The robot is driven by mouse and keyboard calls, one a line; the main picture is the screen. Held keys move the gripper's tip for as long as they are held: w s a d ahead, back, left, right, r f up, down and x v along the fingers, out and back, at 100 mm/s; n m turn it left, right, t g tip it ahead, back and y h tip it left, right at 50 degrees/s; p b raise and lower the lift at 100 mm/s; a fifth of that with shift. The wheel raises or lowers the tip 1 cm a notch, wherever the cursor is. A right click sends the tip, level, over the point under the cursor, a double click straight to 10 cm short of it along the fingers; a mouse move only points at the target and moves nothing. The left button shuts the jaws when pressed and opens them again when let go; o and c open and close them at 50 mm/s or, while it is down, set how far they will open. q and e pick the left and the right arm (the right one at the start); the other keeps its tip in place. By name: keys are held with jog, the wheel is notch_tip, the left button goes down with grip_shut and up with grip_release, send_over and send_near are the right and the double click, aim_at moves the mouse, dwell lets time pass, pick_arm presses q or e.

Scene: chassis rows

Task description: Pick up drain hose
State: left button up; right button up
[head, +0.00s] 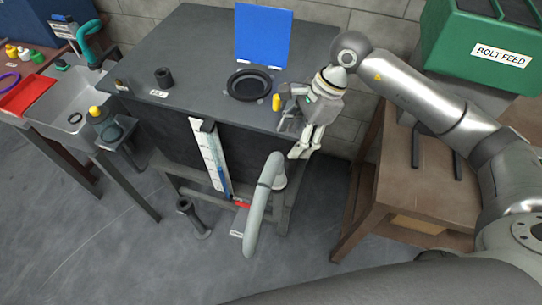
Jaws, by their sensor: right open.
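The drain hose (262,205) is a thick grey tube, bent over at its top, in front of the right front corner of a dark tank (200,35). Its long side hangs down and its short side ends near a pale round fitting. My right gripper (299,154) comes in from the right and points down. It is open and empty, a little to the right of the hose's bend. I cannot tell how far apart they are in depth. My left gripper is not in view.
A blue raised flap (263,34) and a black ring (249,85) are on the tank top. A scale gauge (211,158) is on its front. A wooden stand (415,185) and green bolt feed bin (478,45) are right. A sink (75,98) is left.

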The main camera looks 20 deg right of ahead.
jog(key=p+x, duration=0.1)
jog(key=x, duration=0.2)
jog(key=p+x, duration=0.2)
jog(key=x, duration=0.1)
jog(key=p+x, duration=0.1)
jog(key=x, duration=0.2)
jog(key=shift+s+f, duration=0.3)
jog(key=shift+s, duration=0.1)
jog(key=shift+a+f, duration=0.1)
jog(key=shift+f, duration=0.25)
jog(key=shift+c, duration=0.4)
jog(key=c, duration=1.2)
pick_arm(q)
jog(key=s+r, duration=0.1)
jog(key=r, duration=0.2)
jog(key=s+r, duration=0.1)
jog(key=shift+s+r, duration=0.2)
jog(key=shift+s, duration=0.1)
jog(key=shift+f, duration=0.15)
pick_arm(e)
jog(key=shift+w, duration=0.1)
